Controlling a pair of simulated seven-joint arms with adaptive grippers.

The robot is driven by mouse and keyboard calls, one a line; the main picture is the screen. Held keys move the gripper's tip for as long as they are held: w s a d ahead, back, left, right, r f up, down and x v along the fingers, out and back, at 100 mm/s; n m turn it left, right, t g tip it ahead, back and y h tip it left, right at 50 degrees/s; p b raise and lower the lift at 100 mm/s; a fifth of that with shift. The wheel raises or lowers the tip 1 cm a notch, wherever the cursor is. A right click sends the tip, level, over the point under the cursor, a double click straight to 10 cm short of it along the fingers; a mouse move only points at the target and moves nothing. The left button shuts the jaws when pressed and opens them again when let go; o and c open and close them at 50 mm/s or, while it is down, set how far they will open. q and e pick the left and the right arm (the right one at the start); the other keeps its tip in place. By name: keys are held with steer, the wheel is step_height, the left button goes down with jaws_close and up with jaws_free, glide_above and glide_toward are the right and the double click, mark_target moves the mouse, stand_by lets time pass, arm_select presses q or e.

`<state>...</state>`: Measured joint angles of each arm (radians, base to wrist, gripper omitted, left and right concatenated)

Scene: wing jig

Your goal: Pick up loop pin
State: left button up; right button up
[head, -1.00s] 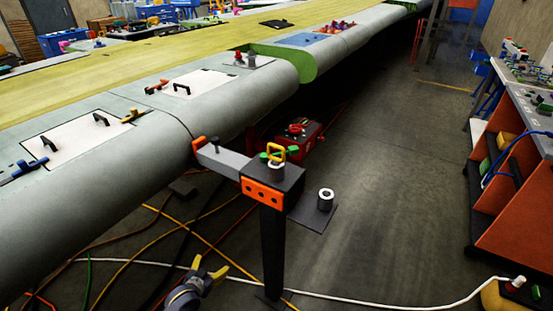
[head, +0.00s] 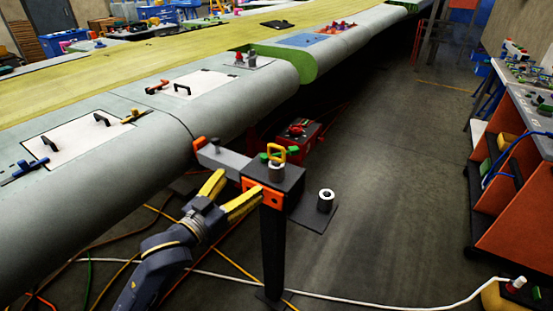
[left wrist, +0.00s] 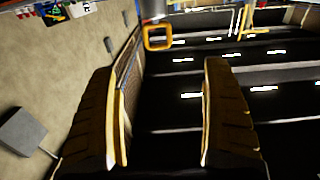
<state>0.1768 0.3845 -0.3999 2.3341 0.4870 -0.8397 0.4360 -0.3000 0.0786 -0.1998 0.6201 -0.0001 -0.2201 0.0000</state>
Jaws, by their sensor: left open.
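The loop pin (head: 276,153) has a yellow loop handle and stands upright in a grey collar on top of the dark jig post (head: 272,225). Its yellow loop also shows in the left wrist view (left wrist: 158,37), above and beyond the fingers, apart from them. My left gripper (head: 238,190) has yellow fingers and is open and empty. In the head view it is at the left of the post, below the level of the pin, with one finger in front of the orange bracket. My right gripper is not in view.
A grey arm with an orange end (head: 198,144) runs from the post to the wing's edge (head: 150,130). Green knobs (head: 292,153) sit close beside the pin.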

arm_select(q)
glide_toward(276, 161)
steer(key=w+d+r, duration=0.2)
steer(key=w+r, duration=0.1)
steer(key=w, duration=0.2)
steer(key=shift+d+f+x, duration=0.15)
steer(key=shift+x, duration=1.2)
steer(key=shift+d+f+x, duration=0.15)
steer(key=shift+x, duration=1.2)
steer(key=shift+s, duration=0.2)
steer(key=c, duration=1.4)
